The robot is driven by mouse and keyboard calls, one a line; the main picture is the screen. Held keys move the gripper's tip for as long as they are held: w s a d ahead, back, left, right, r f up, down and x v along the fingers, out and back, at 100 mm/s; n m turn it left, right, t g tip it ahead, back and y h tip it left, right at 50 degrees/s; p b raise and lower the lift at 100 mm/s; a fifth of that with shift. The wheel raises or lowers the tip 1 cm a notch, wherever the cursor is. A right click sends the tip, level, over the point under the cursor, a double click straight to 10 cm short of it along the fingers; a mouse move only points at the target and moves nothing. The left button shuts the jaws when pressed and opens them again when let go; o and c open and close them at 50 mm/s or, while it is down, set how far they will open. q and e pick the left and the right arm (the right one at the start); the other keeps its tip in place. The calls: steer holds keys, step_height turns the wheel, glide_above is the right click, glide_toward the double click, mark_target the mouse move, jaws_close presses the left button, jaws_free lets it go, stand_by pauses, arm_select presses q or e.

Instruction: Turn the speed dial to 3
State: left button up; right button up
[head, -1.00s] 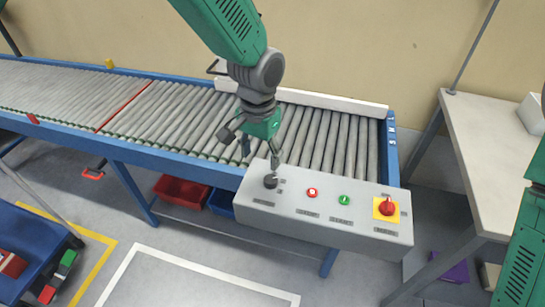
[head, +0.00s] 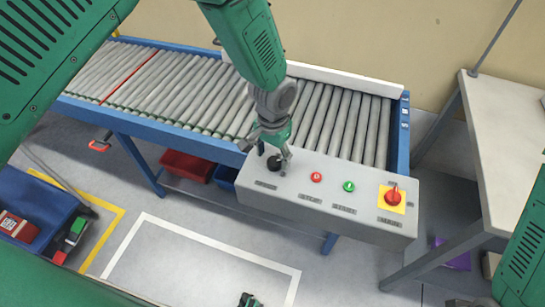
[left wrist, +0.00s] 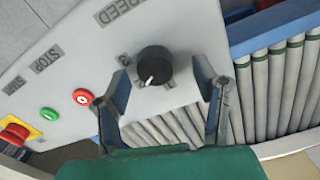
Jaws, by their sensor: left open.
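The black speed dial (head: 274,163) sits at the left end of the grey control panel (head: 320,207). In the left wrist view the dial (left wrist: 156,64) has a white pointer mark facing down and slightly left in the picture. A printed 3 (left wrist: 124,60) is left of the dial, and the pointer does not face it. My left gripper (head: 266,157) is at the dial, fingers pointing down to the panel. In the left wrist view its open fingers (left wrist: 161,72) stand on either side of the dial, with gaps to it. The left finger covers part of the panel near the scale.
Beside the dial are a red button (head: 316,177), a green button (head: 348,187) and a red emergency knob (head: 393,197) on yellow. The roller conveyor (head: 330,120) lies behind. A white table (head: 500,150) stands right. A small green and dark item (head: 249,300) at the bottom is unclear.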

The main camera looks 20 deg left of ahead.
arm_select(q)
steer(key=shift+s+d+f, duration=0.1)
steer(key=shift+d+f, duration=0.15)
steer(key=shift+f, duration=0.2)
steer(key=shift+d+f, duration=0.3)
steer(key=shift+f, duration=0.05)
steer(key=shift+a, duration=0.3)
steer(key=shift+c, duration=0.5)
steer(key=shift+a, duration=0.25)
steer(key=c, duration=1.1)
steer(key=shift+o, duration=0.3)
steer(key=shift+d, duration=0.1)
arm_select(e)
steer(key=shift+s+d, duration=0.1)
steer(key=shift+d, duration=0.15)
arm_select(q)
steer(key=shift+d, duration=0.1)
arm_select(e)
steer(key=shift+d, duration=0.1)
